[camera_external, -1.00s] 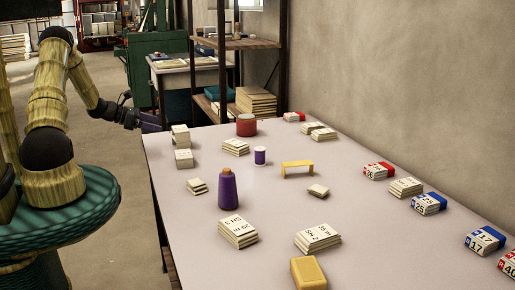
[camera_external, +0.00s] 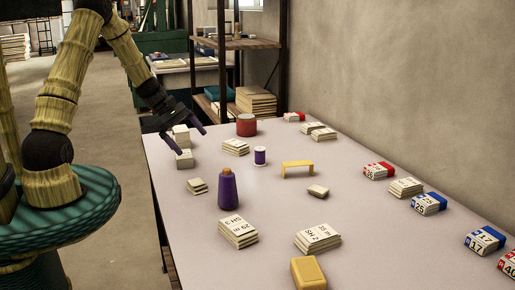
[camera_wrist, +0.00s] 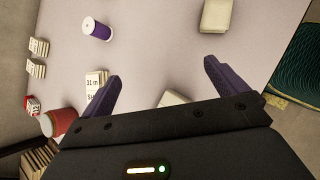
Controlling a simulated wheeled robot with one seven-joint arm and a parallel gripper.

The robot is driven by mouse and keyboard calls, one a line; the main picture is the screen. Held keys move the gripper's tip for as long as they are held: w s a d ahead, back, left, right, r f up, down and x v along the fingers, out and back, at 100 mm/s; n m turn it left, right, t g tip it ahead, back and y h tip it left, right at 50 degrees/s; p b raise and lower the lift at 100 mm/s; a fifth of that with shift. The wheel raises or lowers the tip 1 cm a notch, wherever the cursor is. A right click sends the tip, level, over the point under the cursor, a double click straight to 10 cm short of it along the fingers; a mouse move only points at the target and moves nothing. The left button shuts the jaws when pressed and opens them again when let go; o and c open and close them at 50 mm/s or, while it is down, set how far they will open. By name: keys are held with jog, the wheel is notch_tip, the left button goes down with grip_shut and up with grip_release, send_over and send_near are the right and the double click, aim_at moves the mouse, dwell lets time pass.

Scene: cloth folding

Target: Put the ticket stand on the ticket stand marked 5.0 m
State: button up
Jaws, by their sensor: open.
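Several cream stacks or blocks with printed labels stand on the table; I cannot read a 5.0 m mark, nor tell which are the ticket stands. Two cream blocks, a far one (camera_external: 181,131) and a nearer one (camera_external: 185,161), are at the table's left edge. My gripper (camera_external: 191,142) is open and empty, above and close to these two, fingers pointing down. In the wrist view, the fingers (camera_wrist: 163,75) are apart, with a cream block (camera_wrist: 172,98) partly hidden behind the gripper body. A labelled stack (camera_wrist: 96,80) is partly behind the left finger. Another cream block (camera_wrist: 216,14) lies beyond the right finger.
Red and blue labelled packs, such as one blue pack (camera_external: 429,203), line the right side. Bare tabletop lies between.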

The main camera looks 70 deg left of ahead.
jog(key=s+d+r+m+g+y, duration=0.1)
jog(key=s+d+r+m, duration=0.1)
jog(key=d+m, duration=0.6)
jog(key=s+d+r+m+g+y, duration=0.1)
jog(key=s+d+r+m+y, duration=0.1)
jog(key=d+m, duration=0.6)
jog(key=s+d+r+m+g+y, duration=0.1)
jog(key=s+d+m, duration=0.3)
jog(key=d+m, duration=0.4)
jog(key=d+r, duration=0.1)
jog(key=d, duration=0.2)
jog(key=shift+d+g+y, duration=0.3)
jog(key=shift+g+y, duration=0.1)
